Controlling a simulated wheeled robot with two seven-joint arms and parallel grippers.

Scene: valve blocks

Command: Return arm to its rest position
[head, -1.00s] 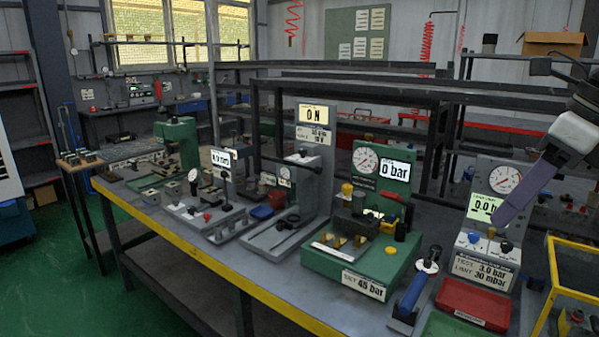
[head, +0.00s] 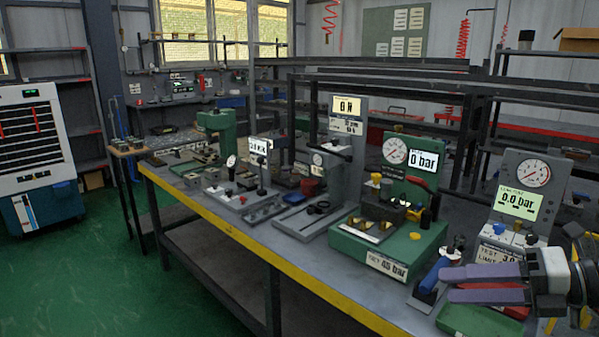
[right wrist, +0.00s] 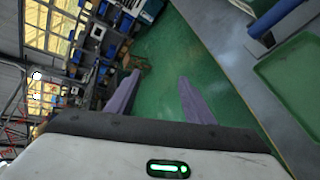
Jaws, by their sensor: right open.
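My right gripper (head: 487,284) comes in from the right edge of the head view, low over the front right of the workbench. Its two purple fingers point left and are apart, with nothing between them. It partly covers the grey test station (head: 518,205) reading 0.0 bar and a red tray. In the right wrist view the open fingers (right wrist: 160,92) show against the green floor. My left gripper is in neither view.
The workbench (head: 262,268) with a yellow front edge carries several test stations, including a green one (head: 372,246) reading 0 bar. A blue-handled tool (head: 433,277) and a green tray (head: 478,320) lie close to my right gripper. Green floor (head: 110,270) is open at left.

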